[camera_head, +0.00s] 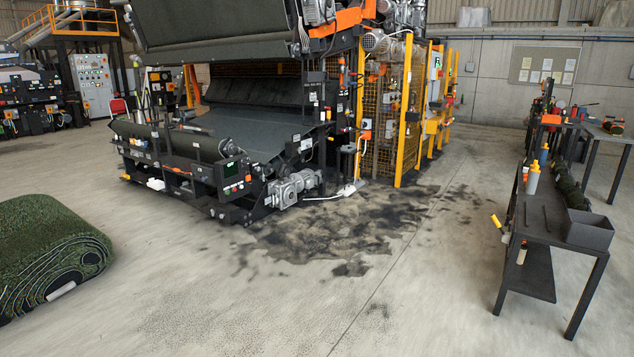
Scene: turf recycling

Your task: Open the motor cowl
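A large dark machine (205,178) with a sloped belt stands left of centre. A grey metal motor-and-gearbox unit (293,188) sits low at its front right corner. I cannot tell which part is the motor cowl, or whether a cowl is open or shut. Other motors (385,43) show high on the machine, by the yellow guard frame. Neither of my grippers is in view.
A dark stain (330,225) covers the floor before the machine. A turf roll (45,250) lies at left. A black workbench (545,215) with bottles and a grey bin (588,231) stands at right. The middle floor is clear.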

